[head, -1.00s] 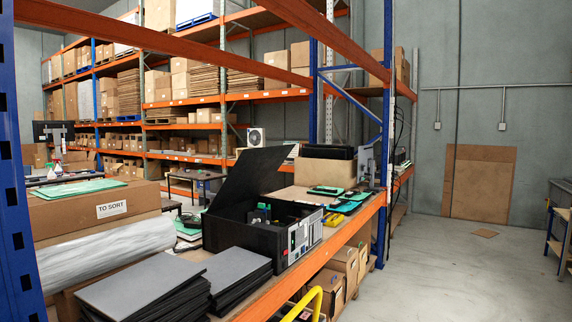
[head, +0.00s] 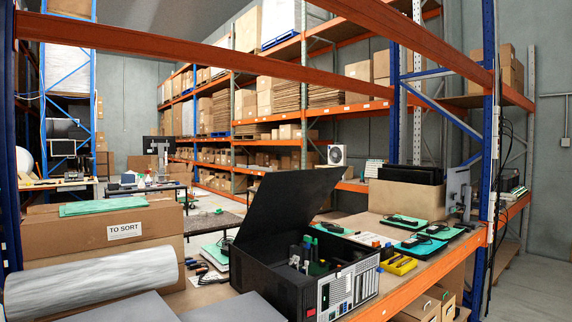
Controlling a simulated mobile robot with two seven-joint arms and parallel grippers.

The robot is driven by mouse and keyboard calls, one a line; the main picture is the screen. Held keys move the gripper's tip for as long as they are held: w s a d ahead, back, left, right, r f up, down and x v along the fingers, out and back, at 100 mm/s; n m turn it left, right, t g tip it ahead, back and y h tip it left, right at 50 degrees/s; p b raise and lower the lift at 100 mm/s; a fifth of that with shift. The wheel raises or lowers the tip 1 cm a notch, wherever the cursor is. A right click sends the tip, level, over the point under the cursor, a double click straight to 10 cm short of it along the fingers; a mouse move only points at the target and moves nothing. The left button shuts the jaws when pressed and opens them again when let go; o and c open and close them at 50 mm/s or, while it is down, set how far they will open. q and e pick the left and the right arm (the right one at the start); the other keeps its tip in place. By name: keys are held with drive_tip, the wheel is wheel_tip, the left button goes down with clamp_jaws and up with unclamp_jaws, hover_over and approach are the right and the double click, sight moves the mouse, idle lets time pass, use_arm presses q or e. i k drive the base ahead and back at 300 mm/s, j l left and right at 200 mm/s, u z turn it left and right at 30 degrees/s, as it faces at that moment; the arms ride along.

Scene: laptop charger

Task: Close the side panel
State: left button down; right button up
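A black computer case (head: 308,284) lies on its side on the shelf in the head view, its grey rear plate with ports and slots facing right. Its side panel (head: 287,215) is raised and tilted, standing open along the left side of the case. Green, grey and other parts (head: 318,262) show inside the open case. Neither of my grippers is in view.
A wrapped roll (head: 92,283) and a TO SORT box (head: 105,233) are to the left. A yellow tray (head: 398,265) and green mats (head: 420,246) lie to the right. An orange beam (head: 402,291) edges the shelf.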

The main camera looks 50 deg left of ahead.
sight(284, 201)
drive_tip(key=i+l+u, duration=0.1)
drive_tip(key=i+u, duration=0.15)
drive_tip(key=i, duration=0.35)
drive_tip(key=i+l+u, duration=0.25)
drive_tip(key=i, duration=0.35)
drive_tip(key=i+l+u, duration=0.65)
drive_tip(key=i+j, duration=0.05)
drive_tip(key=j, duration=0.05)
